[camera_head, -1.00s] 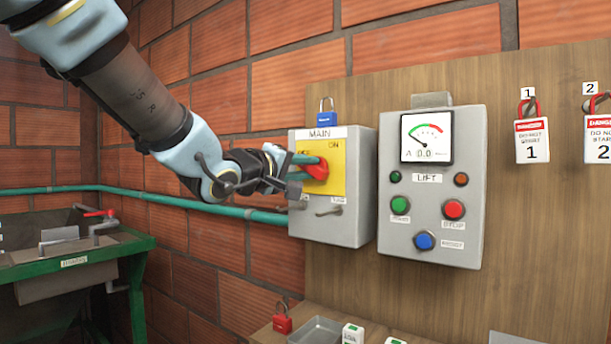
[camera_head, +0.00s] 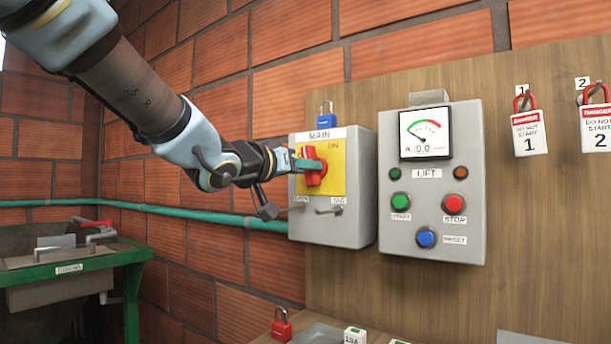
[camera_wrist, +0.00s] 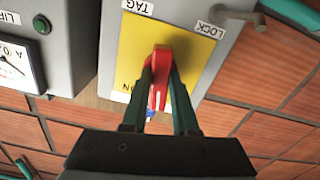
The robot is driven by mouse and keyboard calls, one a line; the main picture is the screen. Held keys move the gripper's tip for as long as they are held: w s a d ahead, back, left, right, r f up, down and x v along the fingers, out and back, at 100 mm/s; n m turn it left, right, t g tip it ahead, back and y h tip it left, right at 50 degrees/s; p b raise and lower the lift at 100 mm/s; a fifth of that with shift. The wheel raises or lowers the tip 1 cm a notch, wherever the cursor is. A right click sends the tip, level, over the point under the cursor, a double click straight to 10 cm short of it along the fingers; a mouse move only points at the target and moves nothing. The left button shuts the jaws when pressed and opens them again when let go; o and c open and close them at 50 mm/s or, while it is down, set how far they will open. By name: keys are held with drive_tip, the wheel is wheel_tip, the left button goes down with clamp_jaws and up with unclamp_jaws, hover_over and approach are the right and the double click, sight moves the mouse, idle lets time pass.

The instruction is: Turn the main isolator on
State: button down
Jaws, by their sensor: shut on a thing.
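The main isolator is a grey box (camera_head: 361,200) labelled MAIN, with a yellow plate (camera_head: 337,182) and a red rotary handle (camera_head: 312,172). In the head view the handle stands nearly upright, with the ON mark up to its right. My gripper (camera_head: 300,162) reaches it from the left. In the wrist view the green fingers of my gripper (camera_wrist: 162,92) are shut on the red handle (camera_wrist: 161,63), one on each side. Part of the plate's left side is hidden behind my gripper in the head view.
The LIFT control box (camera_head: 465,140) with buttons and a meter is close on the right. A green pipe (camera_head: 200,213) runs along the brick wall. Red padlock tags (camera_head: 529,133) hang at the far right.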

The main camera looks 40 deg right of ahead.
drive_tip(key=shift+f+m+b, duration=0.1)
drive_tip(key=shift+m+b, duration=0.3)
drive_tip(key=shift+m, duration=0.7)
drive_tip(key=c, duration=0.7)
unclamp_jaws()
drive_tip(key=shift+a, duration=0.1)
drive_tip(key=v, duration=1)
drive_tip(key=shift+s+a, duration=0.1)
drive_tip(key=shift+a, duration=0.2)
